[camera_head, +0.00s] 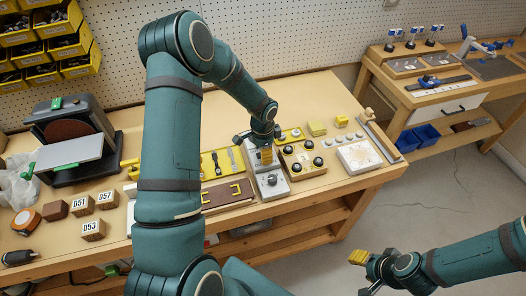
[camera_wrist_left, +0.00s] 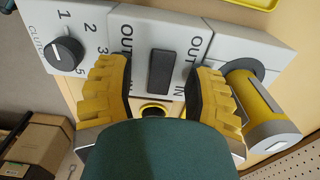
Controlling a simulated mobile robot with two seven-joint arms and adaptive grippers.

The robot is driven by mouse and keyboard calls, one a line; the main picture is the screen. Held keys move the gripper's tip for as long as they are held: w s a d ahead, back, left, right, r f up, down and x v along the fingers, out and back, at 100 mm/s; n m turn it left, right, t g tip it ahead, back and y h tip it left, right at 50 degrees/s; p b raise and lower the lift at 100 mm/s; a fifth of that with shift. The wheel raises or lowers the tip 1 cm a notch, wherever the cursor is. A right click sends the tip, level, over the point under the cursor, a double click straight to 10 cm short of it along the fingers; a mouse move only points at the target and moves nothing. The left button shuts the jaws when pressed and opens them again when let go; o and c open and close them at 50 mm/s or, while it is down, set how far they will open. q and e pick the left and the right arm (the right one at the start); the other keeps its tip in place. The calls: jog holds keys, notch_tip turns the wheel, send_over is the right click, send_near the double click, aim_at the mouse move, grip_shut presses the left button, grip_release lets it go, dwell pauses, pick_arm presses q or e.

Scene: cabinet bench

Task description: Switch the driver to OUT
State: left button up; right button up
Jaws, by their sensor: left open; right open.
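The driver unit (camera_head: 271,188) is a pale grey box on the bench with a dark round clutch knob (camera_wrist_left: 64,54) on its face. In the left wrist view, a dark rectangular switch (camera_wrist_left: 161,70) sits on its panel between OUT and IN markings. Which way the switch is set I cannot tell. My left gripper (camera_head: 266,156) is over the unit. In the left wrist view, its yellow ridged fingers (camera_wrist_left: 160,82) are apart, one on each side of the switch; contact is unclear. My right gripper (camera_head: 362,258) is off the bench's front, empty.
A yellow and grey cylinder (camera_wrist_left: 260,108) stands beside the panel. A board with several black knobs (camera_head: 303,158) is right of the unit, and a brown tray with yellow handles (camera_head: 228,195) is left. A sander (camera_head: 75,140) and numbered blocks (camera_head: 94,229) are at the left.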

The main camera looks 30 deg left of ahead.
pick_arm(q)
jog(key=shift+r, duration=0.15)
notch_tip(320, 180, up, 12)
dwell(0.4)
dwell(0.4)
